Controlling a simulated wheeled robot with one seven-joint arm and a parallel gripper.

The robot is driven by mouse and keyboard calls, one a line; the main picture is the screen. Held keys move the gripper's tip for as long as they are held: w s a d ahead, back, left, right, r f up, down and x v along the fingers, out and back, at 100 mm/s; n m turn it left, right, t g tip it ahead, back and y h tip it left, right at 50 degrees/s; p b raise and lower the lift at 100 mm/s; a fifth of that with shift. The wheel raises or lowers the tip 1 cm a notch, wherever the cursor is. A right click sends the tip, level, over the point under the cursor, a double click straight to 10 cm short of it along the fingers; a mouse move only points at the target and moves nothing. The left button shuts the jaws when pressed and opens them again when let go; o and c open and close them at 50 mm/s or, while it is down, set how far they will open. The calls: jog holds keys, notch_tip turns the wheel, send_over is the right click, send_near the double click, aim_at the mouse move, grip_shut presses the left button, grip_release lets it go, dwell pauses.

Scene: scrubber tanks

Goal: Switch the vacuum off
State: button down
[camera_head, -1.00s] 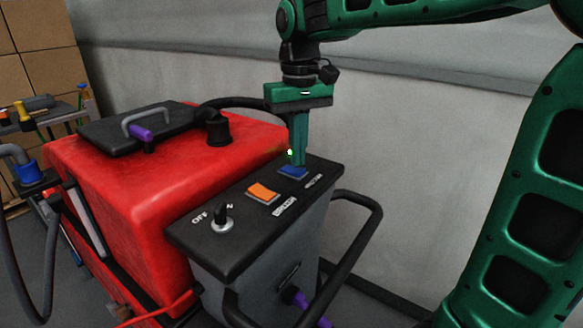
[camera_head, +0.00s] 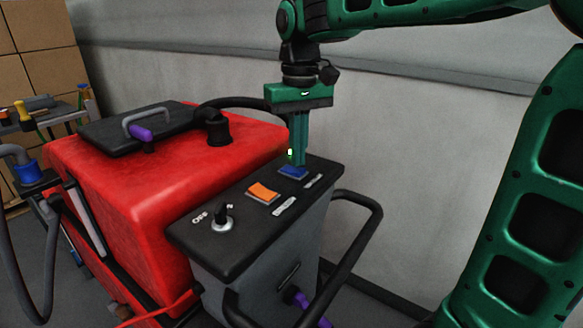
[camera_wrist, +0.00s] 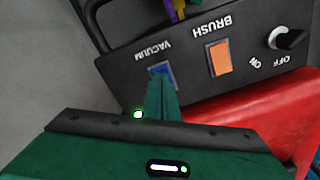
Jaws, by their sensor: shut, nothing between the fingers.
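The blue vacuum switch (camera_head: 293,172) sits at the far end of the black control panel (camera_head: 215,244) of the red scrubber. In the wrist view the blue switch (camera_wrist: 162,70) lies beside the printed word VACUUM (camera_wrist: 152,51). My gripper (camera_head: 299,163) is shut and empty, pointing down with its fingertips at the blue switch. The fingers (camera_wrist: 161,80) hide part of the switch in the wrist view. I cannot tell whether the tips touch it or which way it is tipped.
An orange brush switch (camera_head: 263,192) and a black key knob (camera_head: 222,218) sit on the same panel. A black handle bar (camera_head: 372,230) curves out at the right. The red tank (camera_head: 130,185) stands to the left, and a grey wall rises behind.

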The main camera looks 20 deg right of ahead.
aim_at(298, 169)
jog(key=shift+f, duration=0.65)
dwell(0.3)
jog(key=shift+r, duration=0.15)
notch_tip(298, 169, up, 7)
dwell(0.8)
dwell(0.3)
jog(key=s+d+f+m, duration=0.3)
jog(key=s+d+f, duration=0.6)
jog(key=s, duration=0.3)
jog(key=s+d+f+m, duration=0.4)
jog(key=s+d+f, duration=0.4)
jog(key=s+f, duration=0.3)
jog(key=shift+s+d+f, duration=0.25)
jog(key=shift+s+d, duration=0.15)
jog(key=shift+s, duration=0.35)
jog(key=shift+w, duration=0.1)
